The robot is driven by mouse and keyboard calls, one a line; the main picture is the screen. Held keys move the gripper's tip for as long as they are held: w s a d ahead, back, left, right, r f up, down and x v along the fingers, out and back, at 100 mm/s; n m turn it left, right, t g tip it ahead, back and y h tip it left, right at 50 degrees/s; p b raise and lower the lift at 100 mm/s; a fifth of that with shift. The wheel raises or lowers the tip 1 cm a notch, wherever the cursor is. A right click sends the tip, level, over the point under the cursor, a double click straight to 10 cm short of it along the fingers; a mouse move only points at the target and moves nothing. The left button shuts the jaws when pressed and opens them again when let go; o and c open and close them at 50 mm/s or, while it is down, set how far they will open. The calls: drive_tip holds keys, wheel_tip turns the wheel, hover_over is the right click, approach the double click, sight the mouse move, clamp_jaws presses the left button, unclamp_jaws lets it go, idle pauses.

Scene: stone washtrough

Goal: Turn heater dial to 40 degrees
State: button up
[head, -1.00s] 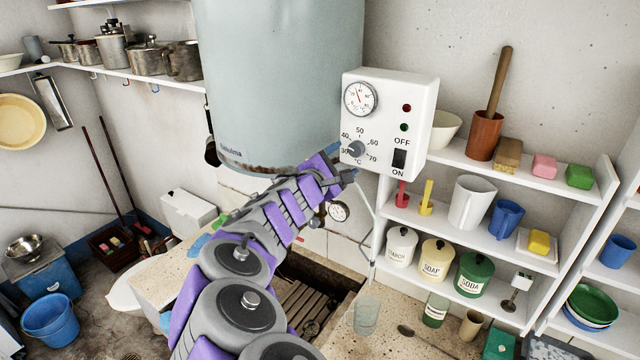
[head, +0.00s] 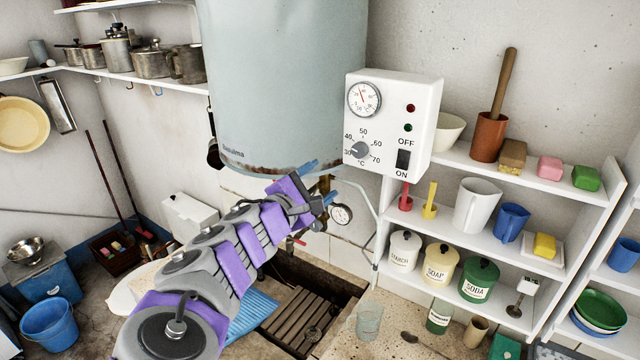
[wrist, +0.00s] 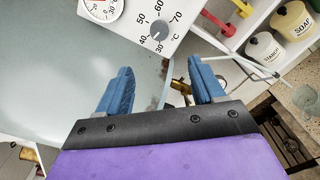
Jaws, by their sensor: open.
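The heater dial (head: 361,150) is a small grey knob on the white control box (head: 417,121), which is fixed by the grey boiler. Numbers 30 to 70 ring it. Its pale mark seems to point left, near 30, but is too small to read exactly. The dial shows in the wrist view (wrist: 159,30) too, uncovered. My gripper (head: 318,182) is open and empty, below and left of the dial and apart from it. In the wrist view its blue fingers (wrist: 159,67) stand wide apart, with the dial beyond the gap.
The boiler (head: 285,80) hangs just above and behind my gripper. A round gauge (head: 341,215) and pipes are close by it. The box also carries a thermometer (head: 364,99) and an ON/OFF switch (head: 403,158). Shelves (head: 540,185) with mugs and jars stand at right.

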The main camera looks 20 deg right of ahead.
drive_tip(key=shift+f, duration=0.1)
drive_tip(key=b, duration=0.5)
approach(357, 152)
drive_tip(key=x, duration=0.9)
drive_tip(key=shift+w+d+f, duration=0.1)
drive_tip(key=shift+w+d, duration=0.05)
drive_tip(key=shift+d, duration=0.05)
drive_tip(key=shift+c, duration=0.4)
